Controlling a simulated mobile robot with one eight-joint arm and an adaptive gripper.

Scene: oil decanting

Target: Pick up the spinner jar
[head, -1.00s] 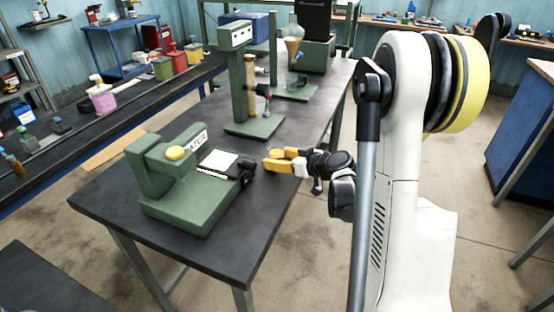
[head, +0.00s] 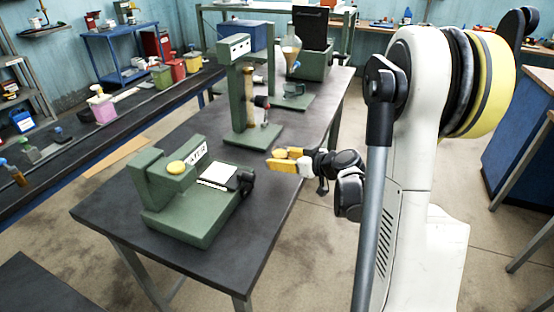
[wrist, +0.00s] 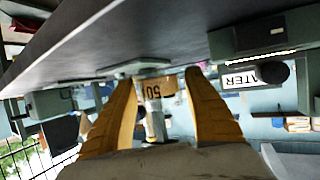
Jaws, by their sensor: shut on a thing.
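My gripper (head: 276,159) is over the right edge of the dark bench, in front of the green stand. In the wrist view its yellow fingers (wrist: 160,95) stand on both sides of a small tan thing marked "50", which looks like the spinner jar (wrist: 168,88). The gripper is shut on it. The jar is mostly hidden by the fingers in the head view. A pale upright part shows below it in the wrist view; I cannot tell whether it belongs to the jar.
A green machine (head: 190,215) with a yellow knob and a partly readable label stands at the front left of the bench (head: 130,225). The tall green stand (head: 238,100) rises behind it, and a flask (head: 290,55) stands farther back.

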